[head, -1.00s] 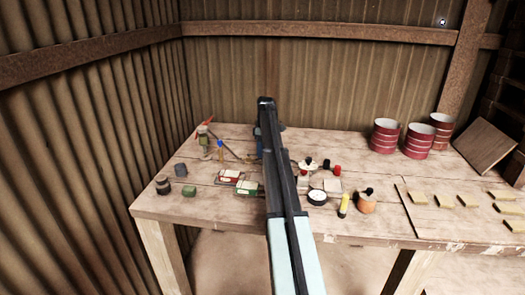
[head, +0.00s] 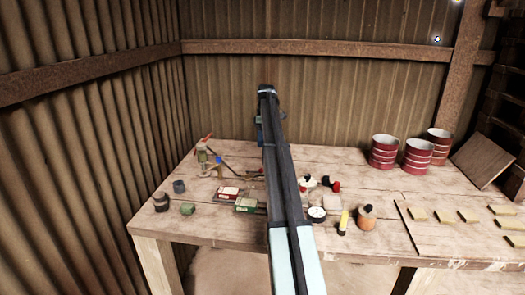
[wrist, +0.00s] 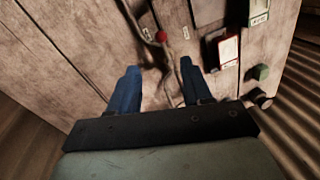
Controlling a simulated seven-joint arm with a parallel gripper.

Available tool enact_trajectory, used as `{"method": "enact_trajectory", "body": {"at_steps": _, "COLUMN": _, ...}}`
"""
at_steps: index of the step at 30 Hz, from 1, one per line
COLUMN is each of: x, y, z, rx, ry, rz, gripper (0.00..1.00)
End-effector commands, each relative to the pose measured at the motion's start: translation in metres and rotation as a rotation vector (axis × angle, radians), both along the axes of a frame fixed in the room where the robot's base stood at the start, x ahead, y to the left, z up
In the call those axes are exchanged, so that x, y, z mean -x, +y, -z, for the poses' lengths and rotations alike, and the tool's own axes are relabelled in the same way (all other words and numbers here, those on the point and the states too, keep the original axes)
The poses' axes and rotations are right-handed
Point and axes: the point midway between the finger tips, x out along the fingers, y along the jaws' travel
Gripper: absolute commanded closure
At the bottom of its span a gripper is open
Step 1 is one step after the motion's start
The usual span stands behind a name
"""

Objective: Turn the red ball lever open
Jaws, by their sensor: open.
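A small red ball (wrist: 162,37) shows near the top middle of the wrist view, beside thin curved grey-brown rods or cables. Whether it sits on a lever arm is too blurred to tell. In the head view my dark arm hides most of the gripper, and I cannot make out the ball there for certain.
A red box (head: 229,193) and a green box (head: 246,204) lie on the wooden bench (head: 300,255). A yellow tube (head: 343,221) and an orange jar (head: 366,218) stand right of my arm. Red-and-white cans (head: 384,152) stand farther right. Corrugated walls enclose the left and back.

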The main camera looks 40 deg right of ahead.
Motion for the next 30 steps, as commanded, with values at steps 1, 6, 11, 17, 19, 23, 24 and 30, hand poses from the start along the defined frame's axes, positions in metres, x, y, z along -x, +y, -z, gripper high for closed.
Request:
{"method": "enact_trajectory", "body": {"at_steps": 1, "x": -0.001, "y": -0.001, "z": -0.005, "rx": 0.001, "ry": -0.001, "rz": 0.0, "gripper": 0.51}}
{"method": "enact_trajectory", "body": {"at_steps": 6, "x": -0.002, "y": -0.002, "z": -0.013, "rx": 0.0, "ry": 0.0, "rz": 0.0, "gripper": 0.51}}
{"method": "enact_trajectory", "body": {"at_steps": 11, "x": -0.001, "y": -0.002, "z": -0.014, "rx": -0.001, "ry": 0.001, "rz": 0.0, "gripper": 0.51}}
{"method": "enact_trajectory", "body": {"at_steps": 17, "x": -0.001, "y": -0.002, "z": -0.014, "rx": -0.001, "ry": 0.001, "rz": 0.0, "gripper": 0.51}}
{"method": "enact_trajectory", "body": {"at_steps": 19, "x": -0.001, "y": -0.002, "z": -0.014, "rx": 0.0, "ry": 0.0, "rz": 0.0, "gripper": 0.51}}
{"method": "enact_trajectory", "body": {"at_steps": 23, "x": -0.002, "y": -0.002, "z": -0.014, "rx": 0.0, "ry": 0.0, "rz": 0.0, "gripper": 0.51}}
{"method": "enact_trajectory", "body": {"at_steps": 24, "x": -0.002, "y": -0.002, "z": -0.015, "rx": 0.0, "ry": 0.0, "rz": -0.001, "gripper": 0.51}}
{"method": "enact_trajectory", "body": {"at_steps": 30, "x": -0.014, "y": 0.027, "z": -0.049, "rx": 0.033, "ry": -0.024, "rz": -0.015, "gripper": 0.51}}
